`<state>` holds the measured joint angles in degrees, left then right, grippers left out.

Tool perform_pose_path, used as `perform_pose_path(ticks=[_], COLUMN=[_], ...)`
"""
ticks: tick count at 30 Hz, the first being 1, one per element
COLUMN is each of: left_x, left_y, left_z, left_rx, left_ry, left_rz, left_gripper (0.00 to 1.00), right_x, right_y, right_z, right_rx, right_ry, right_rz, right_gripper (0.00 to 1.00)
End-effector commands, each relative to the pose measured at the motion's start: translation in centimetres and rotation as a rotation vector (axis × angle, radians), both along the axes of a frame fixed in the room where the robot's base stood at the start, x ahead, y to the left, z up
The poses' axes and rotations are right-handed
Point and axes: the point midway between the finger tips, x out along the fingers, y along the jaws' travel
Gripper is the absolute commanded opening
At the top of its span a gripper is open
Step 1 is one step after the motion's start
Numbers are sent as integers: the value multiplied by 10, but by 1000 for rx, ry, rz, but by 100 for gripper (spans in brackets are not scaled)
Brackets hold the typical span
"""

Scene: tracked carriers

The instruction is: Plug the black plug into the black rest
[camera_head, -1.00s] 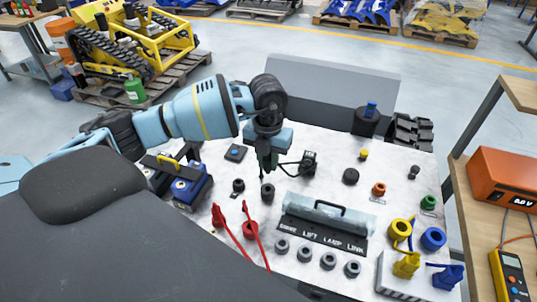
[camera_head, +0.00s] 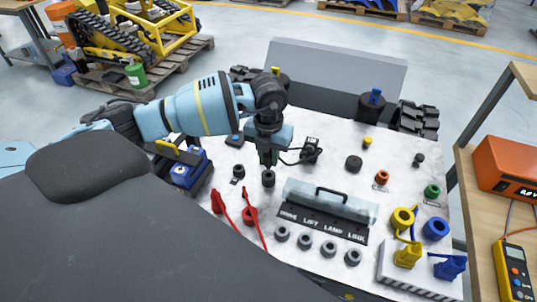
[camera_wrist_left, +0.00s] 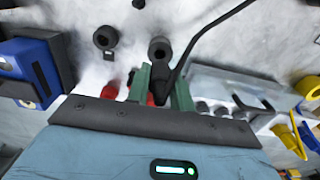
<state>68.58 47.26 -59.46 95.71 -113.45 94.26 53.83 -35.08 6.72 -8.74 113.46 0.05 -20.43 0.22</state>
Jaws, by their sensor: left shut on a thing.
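My left gripper (camera_head: 267,160) is shut on the black plug (camera_wrist_left: 160,79), which shows between its green fingers in the left wrist view. A black cable runs from the plug to a small black box (camera_head: 311,149) on the panel. Two black ring-shaped sockets stand on the panel near the gripper. The nearer one (camera_head: 268,179) is right below the fingertips in the head view, and the other one (camera_head: 238,172) is to its left. I cannot tell which of them is the black rest. The fingers mostly hide the plug in the head view. My right gripper is not in view.
Red plugs with red leads (camera_head: 250,214) lie in front. A clear cover with a black handle (camera_head: 330,200) stands to the right, with several grey sockets (camera_head: 329,248) before it. A blue box (camera_head: 186,174) stands left. Yellow and blue plugs (camera_head: 408,254) are at the front right.

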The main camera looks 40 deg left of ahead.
Motion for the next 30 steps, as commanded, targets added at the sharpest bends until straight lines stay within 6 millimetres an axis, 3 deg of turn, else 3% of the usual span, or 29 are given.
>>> perform_pose_path(ticks=[30], left_x=[0], left_y=[0], left_z=[0], left_rx=[0], left_ry=[0], left_rz=[-4], left_gripper=[1], right_x=[5], right_y=[0], right_z=[6], right_rx=[0], right_ry=[-13], right_rz=[-1], right_gripper=[36])
